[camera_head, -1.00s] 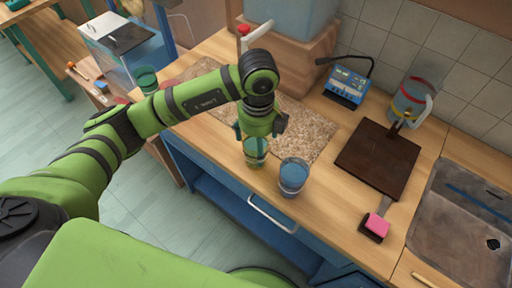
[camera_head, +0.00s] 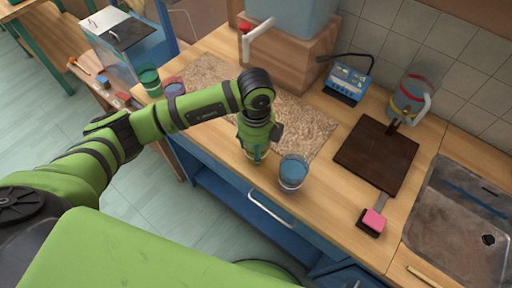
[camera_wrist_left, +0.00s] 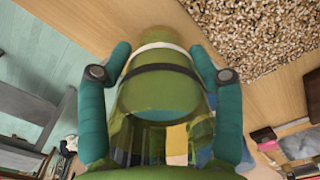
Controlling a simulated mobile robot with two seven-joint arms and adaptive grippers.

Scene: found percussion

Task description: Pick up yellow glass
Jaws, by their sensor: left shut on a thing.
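The yellow glass, see-through and yellow-green, shows in the left wrist view (camera_wrist_left: 201,132) between the two teal fingers of my left gripper (camera_wrist_left: 160,110). The fingers are closed against its sides. In the head view my left gripper (camera_head: 257,153) points down at the front edge of the counter and hides most of the glass. I cannot tell whether the glass still touches the counter. My right gripper is not in view.
A blue glass (camera_head: 292,173) stands close to the right of my left gripper. Behind are a speckled mat (camera_head: 300,120), a dark board (camera_head: 376,158) and a blue device (camera_head: 347,82). A green cup (camera_head: 149,78) and a reddish cup (camera_head: 173,87) stand at the left. A sink (camera_head: 460,225) is at the right.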

